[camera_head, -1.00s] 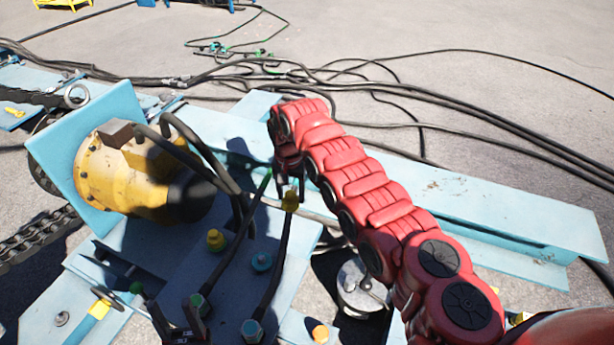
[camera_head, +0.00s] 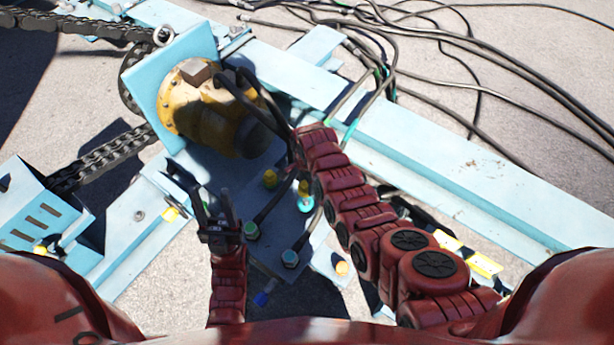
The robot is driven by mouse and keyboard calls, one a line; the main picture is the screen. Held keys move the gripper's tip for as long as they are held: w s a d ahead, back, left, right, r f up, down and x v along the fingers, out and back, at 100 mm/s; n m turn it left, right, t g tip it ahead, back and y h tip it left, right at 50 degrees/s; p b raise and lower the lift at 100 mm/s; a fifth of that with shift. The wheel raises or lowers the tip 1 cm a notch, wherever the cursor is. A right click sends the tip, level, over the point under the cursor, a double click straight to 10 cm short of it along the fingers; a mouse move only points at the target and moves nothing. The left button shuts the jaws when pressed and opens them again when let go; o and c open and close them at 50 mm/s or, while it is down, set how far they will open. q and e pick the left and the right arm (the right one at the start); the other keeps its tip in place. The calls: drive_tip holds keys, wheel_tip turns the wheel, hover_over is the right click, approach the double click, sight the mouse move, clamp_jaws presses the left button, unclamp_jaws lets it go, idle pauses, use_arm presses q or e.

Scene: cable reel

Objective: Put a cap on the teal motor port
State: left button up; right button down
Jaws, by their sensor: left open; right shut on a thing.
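The teal motor port (camera_head: 305,204) shows as a small teal fitting on the blue-grey plate below the yellow motor (camera_head: 213,118). My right gripper (camera_head: 302,176) reaches in from the right and is shut on a small yellow cap (camera_head: 304,188). The cap appears just above the teal port in the picture; I cannot tell whether they touch. A second yellow cap or fitting (camera_head: 270,179) sits to the left on the plate. My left gripper (camera_head: 208,198) is open and empty, left of the plate, with its dark fingers pointing up the picture.
Dark hoses with green-ended fittings (camera_head: 251,230) rise from the plate close to both grippers. Chains (camera_head: 105,158) run at left. A light blue beam (camera_head: 450,180) crosses to the right.

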sight(307, 200)
wheel_tip(307, 200, down, 8)
drive_tip(key=b, duration=0.5)
drive_tip(key=shift+r, duration=0.25)
drive_tip(key=shift+f+b, duration=0.35)
drive_tip(key=shift+b, duration=0.25)
drive_tip(key=shift+f+b, duration=0.25)
drive_tip(key=shift+b, duration=0.2)
drive_tip(key=shift+c, duration=0.6)
unclamp_jaws()
drive_tip(key=shift+r, duration=0.15)
drive_tip(key=shift+r, duration=0.55)
wheel_tip(307, 200, up, 11)
drive_tip(key=shift+r, duration=0.1)
wheel_tip(307, 200, up, 4)
drive_tip(key=p, duration=0.2)
drive_tip(key=shift+p, duration=0.35)
drive_tip(key=shift+r+p, duration=0.5)
